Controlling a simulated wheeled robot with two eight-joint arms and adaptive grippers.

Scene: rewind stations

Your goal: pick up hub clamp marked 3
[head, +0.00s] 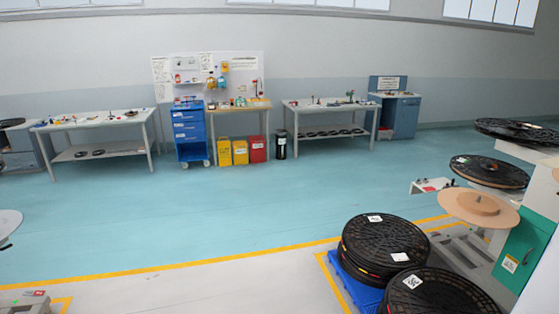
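I cannot pick out a hub clamp marked 3 in the head view. Small items lie on the left workbench (92,121) and on the right workbench (318,107), but they are too small to identify or to read any mark. Neither of my grippers is in view.
Stacked black reels (385,243) stand on a blue pallet (358,290) at the lower right, near a machine with a tan disc (478,208). A blue drawer cabinet (190,133) and bins (240,152) stand along the far wall. The blue floor (230,210) between is clear.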

